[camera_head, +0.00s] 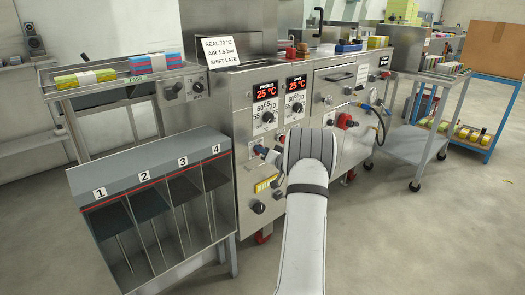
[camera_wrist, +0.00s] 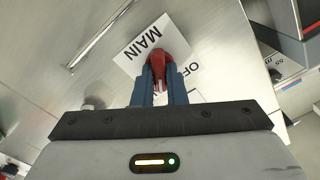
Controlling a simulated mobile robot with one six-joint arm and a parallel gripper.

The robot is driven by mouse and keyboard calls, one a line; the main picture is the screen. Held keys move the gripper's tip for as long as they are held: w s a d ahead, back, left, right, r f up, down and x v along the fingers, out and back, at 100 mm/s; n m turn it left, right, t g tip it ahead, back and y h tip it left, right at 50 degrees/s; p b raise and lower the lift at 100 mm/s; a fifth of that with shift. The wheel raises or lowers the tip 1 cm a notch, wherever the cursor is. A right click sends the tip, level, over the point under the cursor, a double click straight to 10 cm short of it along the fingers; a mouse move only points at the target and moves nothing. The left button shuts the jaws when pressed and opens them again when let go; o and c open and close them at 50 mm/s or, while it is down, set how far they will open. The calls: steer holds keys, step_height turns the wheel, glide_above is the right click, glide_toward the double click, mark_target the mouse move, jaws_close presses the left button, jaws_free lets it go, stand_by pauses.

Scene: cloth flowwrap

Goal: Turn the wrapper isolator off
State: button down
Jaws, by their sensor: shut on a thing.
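The isolator's red handle (camera_wrist: 157,58) shows in the wrist view, in front of a white plate (camera_wrist: 137,42) marked MAIN, with part of the word OFF to its right. My gripper (camera_wrist: 158,78) has its two blue fingers shut on the handle, one on each side. In the head view my arm reaches up to the front of the steel wrapper machine (camera_head: 240,130). I cannot tell exactly which mark the handle points to.
Two red displays (camera_head: 265,87) reading 25 °C sit above dials. A black knob (camera_head: 258,207) is below my gripper. Another red knob (camera_head: 346,121) and a hose (camera_head: 378,125) are to the right. A numbered bin rack (camera_head: 135,168) stands at front left.

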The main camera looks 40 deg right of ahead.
steer(key=shift+a+f+n+b, duration=0.15)
steer(key=shift+n+b, duration=1.15)
steer(key=shift+n, duration=2.6)
steer(key=shift+a+r+n+b, duration=0.15)
steer(key=shift+n+b, duration=1.15)
steer(key=shift+n, duration=2.6)
steer(key=c, duration=1.5)
jaws_free()
steer(key=shift+o, duration=0.2)
